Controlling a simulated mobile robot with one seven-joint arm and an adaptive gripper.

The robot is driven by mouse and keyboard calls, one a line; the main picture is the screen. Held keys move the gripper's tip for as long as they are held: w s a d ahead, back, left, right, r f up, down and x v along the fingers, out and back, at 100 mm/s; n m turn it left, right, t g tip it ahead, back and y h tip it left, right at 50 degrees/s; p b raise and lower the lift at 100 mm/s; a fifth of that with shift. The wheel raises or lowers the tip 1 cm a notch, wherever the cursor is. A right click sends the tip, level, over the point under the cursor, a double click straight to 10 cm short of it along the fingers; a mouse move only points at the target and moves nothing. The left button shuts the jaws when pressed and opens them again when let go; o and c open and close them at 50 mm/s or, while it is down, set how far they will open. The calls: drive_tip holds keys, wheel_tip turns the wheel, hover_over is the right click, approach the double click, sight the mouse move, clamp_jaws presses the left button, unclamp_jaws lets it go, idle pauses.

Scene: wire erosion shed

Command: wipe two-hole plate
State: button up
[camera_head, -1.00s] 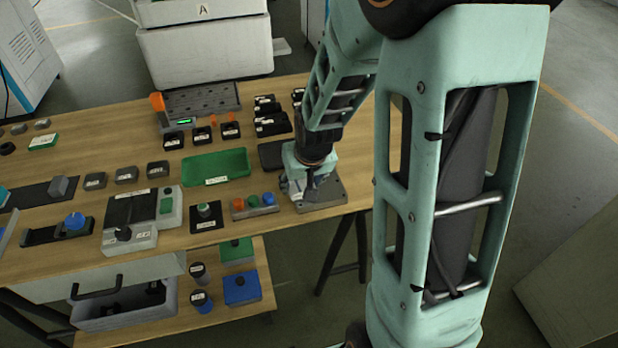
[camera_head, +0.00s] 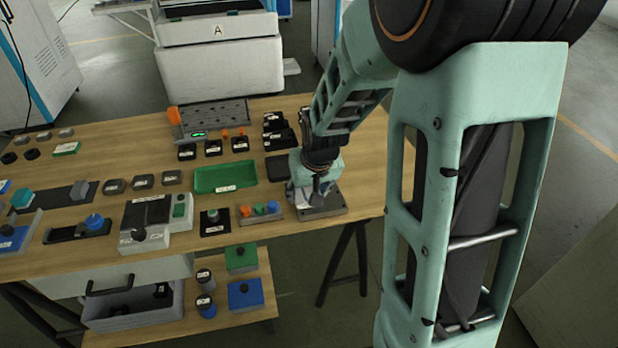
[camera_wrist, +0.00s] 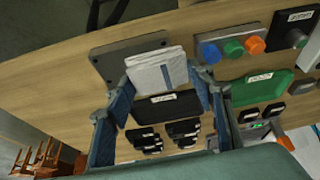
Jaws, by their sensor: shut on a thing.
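The two-hole plate is the flat grey plate (camera_head: 334,211) at the right front end of the wooden table; its near part also shows in the wrist view (camera_wrist: 104,64). My gripper (camera_head: 316,198) is over the plate in the head view. In the wrist view my gripper (camera_wrist: 163,80) is shut on a folded white cloth (camera_wrist: 150,75) with a blue stripe. The cloth lies over part of the plate and hides it; I cannot tell whether it presses on the surface.
A button strip (camera_head: 245,217) with orange, green and blue buttons sits just left of the plate. A black tray (camera_wrist: 150,110) lies behind it, near a green tray (camera_head: 225,178) and several labelled black blocks. The table's front and right edges are close.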

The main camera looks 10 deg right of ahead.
drive_tip(key=shift+r+p, duration=0.95)
drive_tip(key=shift+r, duration=0.75)
